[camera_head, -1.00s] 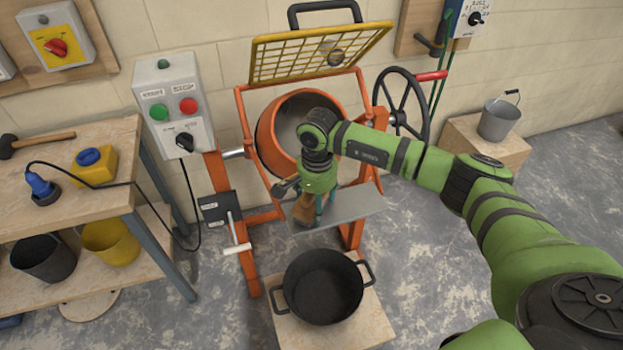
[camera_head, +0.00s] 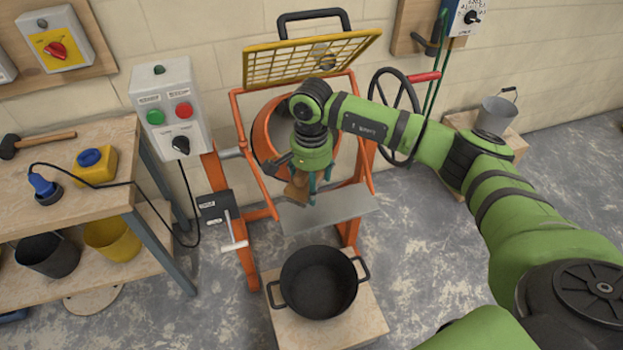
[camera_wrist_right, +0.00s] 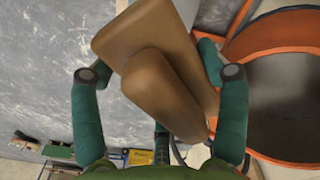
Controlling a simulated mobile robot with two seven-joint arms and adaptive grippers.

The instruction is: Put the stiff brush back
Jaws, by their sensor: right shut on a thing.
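The stiff brush (camera_head: 296,187) is a brown wooden piece held in my right gripper (camera_head: 312,186). It hangs in front of the mixer drum (camera_head: 268,140), above the grey metal shelf (camera_head: 330,209). In the wrist view the right gripper's green fingers (camera_wrist_right: 160,95) close on both sides of the brush (camera_wrist_right: 145,40). It shows as a brown block with a rounded handle across it. Its bristles cannot be made out. The drum's orange rim lies to the right in that view. My left gripper is not in view.
A black two-handled tub (camera_head: 318,284) stands on a wooden board below the shelf. The yellow grid guard (camera_head: 305,62) is raised above the drum. A handwheel (camera_head: 397,115) is at the right. A workbench (camera_head: 105,190) with a hammer and yellow container stands left.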

